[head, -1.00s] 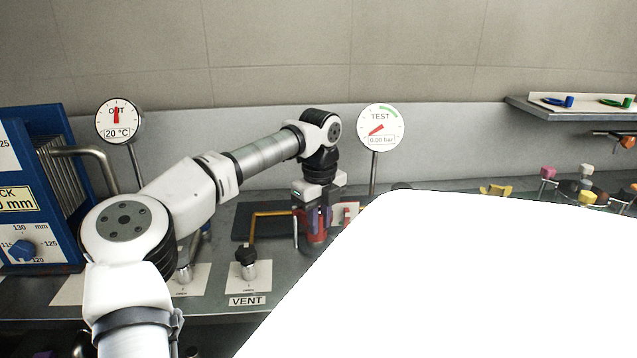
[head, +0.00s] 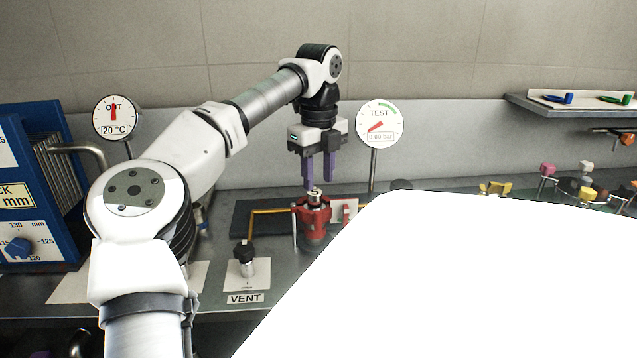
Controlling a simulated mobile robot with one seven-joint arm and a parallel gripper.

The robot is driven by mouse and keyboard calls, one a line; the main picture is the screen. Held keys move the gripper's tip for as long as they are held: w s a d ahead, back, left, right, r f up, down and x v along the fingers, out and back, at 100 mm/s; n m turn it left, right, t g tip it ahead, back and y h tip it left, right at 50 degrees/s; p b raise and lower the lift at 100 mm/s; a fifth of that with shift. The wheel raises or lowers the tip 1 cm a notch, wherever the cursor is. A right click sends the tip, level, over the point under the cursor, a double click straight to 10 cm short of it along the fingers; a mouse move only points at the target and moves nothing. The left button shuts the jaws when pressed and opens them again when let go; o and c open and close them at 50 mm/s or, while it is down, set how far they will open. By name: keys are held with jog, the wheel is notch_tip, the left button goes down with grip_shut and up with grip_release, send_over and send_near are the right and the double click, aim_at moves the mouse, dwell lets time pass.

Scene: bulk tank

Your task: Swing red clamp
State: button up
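The red clamp (head: 314,219) stands on the bench in the middle of the head view, around a metal fitting whose silvery top shows above it. My gripper (head: 319,184) is above the red clamp, with its two purple fingers pointing down. The fingers are apart with a gap between them and nothing in it, and they look clear of the clamp. The lower right side of the clamp's surroundings is hidden by a large white shape.
The TEST gauge (head: 379,124) stands just right of my gripper. A VENT valve with a black knob (head: 245,253) is in front left. A yellow pipe (head: 268,212) runs beside the clamp. A blue plate unit (head: 40,150) is at left, a shelf (head: 560,112) at right.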

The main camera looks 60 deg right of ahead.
jog(key=shift+r, duration=1.65)
